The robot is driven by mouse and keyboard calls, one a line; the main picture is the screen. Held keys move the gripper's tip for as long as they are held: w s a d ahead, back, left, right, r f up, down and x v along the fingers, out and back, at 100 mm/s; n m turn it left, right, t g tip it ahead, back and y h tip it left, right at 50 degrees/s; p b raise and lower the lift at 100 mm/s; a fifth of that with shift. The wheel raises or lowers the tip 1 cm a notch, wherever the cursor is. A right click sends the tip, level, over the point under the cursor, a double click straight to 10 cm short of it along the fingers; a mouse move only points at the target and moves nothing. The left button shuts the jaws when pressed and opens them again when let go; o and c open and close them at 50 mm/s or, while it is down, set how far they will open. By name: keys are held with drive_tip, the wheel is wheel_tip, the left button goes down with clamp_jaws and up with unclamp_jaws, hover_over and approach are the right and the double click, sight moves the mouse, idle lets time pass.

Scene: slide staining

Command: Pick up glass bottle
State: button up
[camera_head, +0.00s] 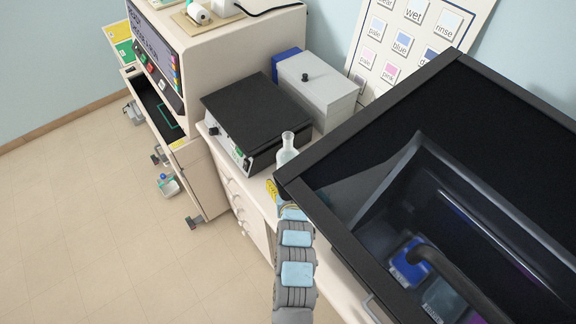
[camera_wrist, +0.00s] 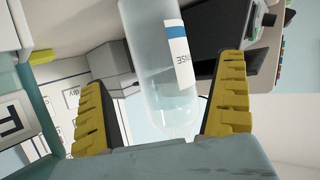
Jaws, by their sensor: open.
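The glass bottle (camera_head: 288,148) is clear with a narrow neck, and it stands upright on the counter just left of the dark hood's corner. In the wrist view the bottle (camera_wrist: 160,85) is large and carries a white and blue label, partly readable as "NSE". My gripper (camera_wrist: 165,75) is open, with one yellow-and-black finger on each side of the bottle. Gaps show between the fingers and the glass. In the head view my gripper is mostly hidden; a bit of yellow (camera_head: 271,190) shows below the bottle. The bottle's lower part is hidden there.
A black-topped device (camera_head: 255,110) stands close behind-left of the bottle, with a grey box (camera_head: 318,88) behind it. The dark hood (camera_head: 375,120) crowds the right side, with bottles inside. A large staining machine (camera_head: 190,60) stands at the left.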

drive_tip(key=shift+x, duration=0.8)
drive_tip(key=shift+p+x, duration=0.3)
drive_tip(key=shift+x, duration=2.3)
drive_tip(key=c, duration=1.3)
